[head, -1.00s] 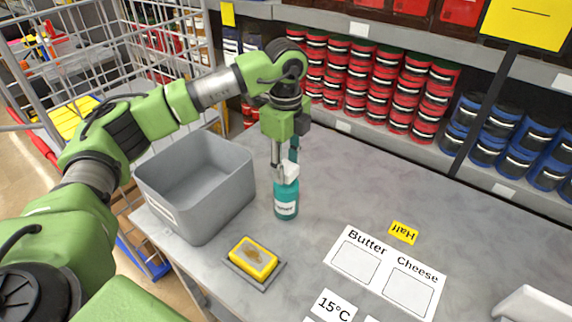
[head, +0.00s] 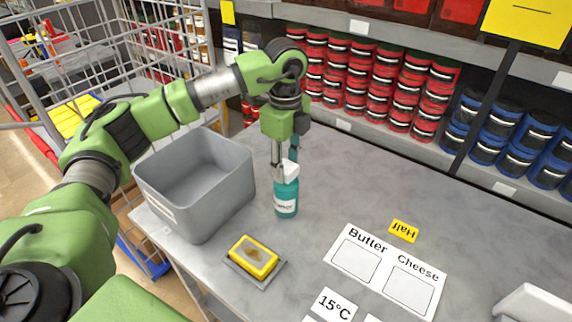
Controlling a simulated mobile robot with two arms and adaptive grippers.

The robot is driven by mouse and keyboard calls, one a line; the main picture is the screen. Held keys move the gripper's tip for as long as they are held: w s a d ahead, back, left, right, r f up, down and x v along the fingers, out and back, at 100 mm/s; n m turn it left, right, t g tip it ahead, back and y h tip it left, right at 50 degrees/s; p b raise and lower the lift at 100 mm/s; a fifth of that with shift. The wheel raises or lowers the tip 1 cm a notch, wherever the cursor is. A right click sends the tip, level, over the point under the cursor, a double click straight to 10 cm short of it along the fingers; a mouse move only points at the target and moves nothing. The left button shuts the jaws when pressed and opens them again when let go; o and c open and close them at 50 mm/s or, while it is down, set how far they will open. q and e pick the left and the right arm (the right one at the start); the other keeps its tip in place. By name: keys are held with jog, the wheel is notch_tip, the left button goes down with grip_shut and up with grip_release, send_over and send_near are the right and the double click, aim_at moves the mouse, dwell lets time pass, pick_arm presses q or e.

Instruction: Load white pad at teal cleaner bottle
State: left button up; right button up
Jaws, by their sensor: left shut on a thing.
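The teal cleaner bottle (head: 286,199) stands upright on the grey table, just right of the grey bin. My left gripper (head: 283,172) points down at the top of the bottle and is shut on a small white pad (head: 290,171). The pad is at the bottle's top; whether it touches the bottle I cannot tell. The gripper partly hides the bottle's upper part. My right gripper is not in view.
A grey bin (head: 160,200) stands left of the bottle. Butter and Cheese cards (head: 385,270) lie at right. Shelves of red (head: 380,85) and blue cans (head: 520,145) stand behind.

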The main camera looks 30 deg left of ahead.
aim_at(286, 166)
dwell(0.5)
pick_arm(q)
jog(key=shift+r+p, duration=2.3)
jog(key=shift+r, duration=1.2)
jog(key=shift+f, duration=0.1)
